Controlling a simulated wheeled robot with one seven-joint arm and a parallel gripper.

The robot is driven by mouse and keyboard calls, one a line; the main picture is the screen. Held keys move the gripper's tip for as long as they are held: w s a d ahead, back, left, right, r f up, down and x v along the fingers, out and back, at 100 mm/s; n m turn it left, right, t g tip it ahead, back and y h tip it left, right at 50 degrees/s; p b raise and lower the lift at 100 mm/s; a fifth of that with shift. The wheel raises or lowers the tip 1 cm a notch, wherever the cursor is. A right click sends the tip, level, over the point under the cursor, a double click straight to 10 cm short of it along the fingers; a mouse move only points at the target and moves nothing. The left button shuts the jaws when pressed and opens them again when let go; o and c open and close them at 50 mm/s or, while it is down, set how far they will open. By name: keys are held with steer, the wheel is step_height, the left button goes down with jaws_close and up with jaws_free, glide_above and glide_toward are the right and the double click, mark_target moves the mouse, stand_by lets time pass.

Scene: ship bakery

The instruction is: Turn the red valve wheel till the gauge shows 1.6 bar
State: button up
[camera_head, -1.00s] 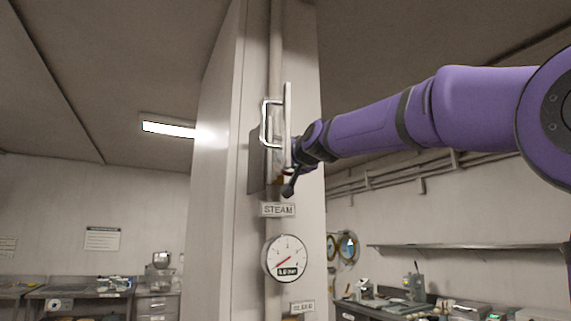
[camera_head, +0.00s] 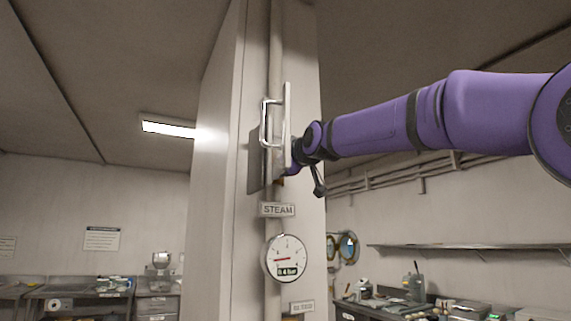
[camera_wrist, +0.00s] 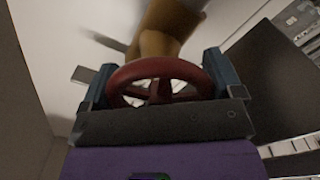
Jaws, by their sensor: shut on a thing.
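The red valve wheel (camera_wrist: 160,72) shows in the wrist view between the two fingers of my gripper (camera_wrist: 153,85), which is shut on it. A brass-coloured valve body (camera_wrist: 172,20) is behind the wheel. In the head view the wheel is hidden behind a pale upright plate, and only the back of my gripper (camera_head: 296,160) shows there. The round white gauge (camera_head: 286,259) is on the pipe below, under the STEAM sign (camera_head: 277,210). Its red needle points left and its readout shows 0.4 bar.
The pale upright plate (camera_head: 287,128) with a metal handle (camera_head: 265,122) stands close in front of my gripper. The vertical pipe (camera_head: 275,50) runs along the wall column. A smaller sign (camera_head: 301,307) is below the gauge. Work counters are in the background.

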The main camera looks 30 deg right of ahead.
steer(key=n, duration=0.5)
steer(key=shift+n, duration=0.3)
stand_by(0.4)
steer(key=o, duration=0.7)
steer(key=shift+s, duration=0.15)
steer(key=shift+s+d, duration=0.1)
steer(key=shift+s, duration=0.25)
steer(key=s, duration=0.9)
steer(key=shift+s, duration=0.4)
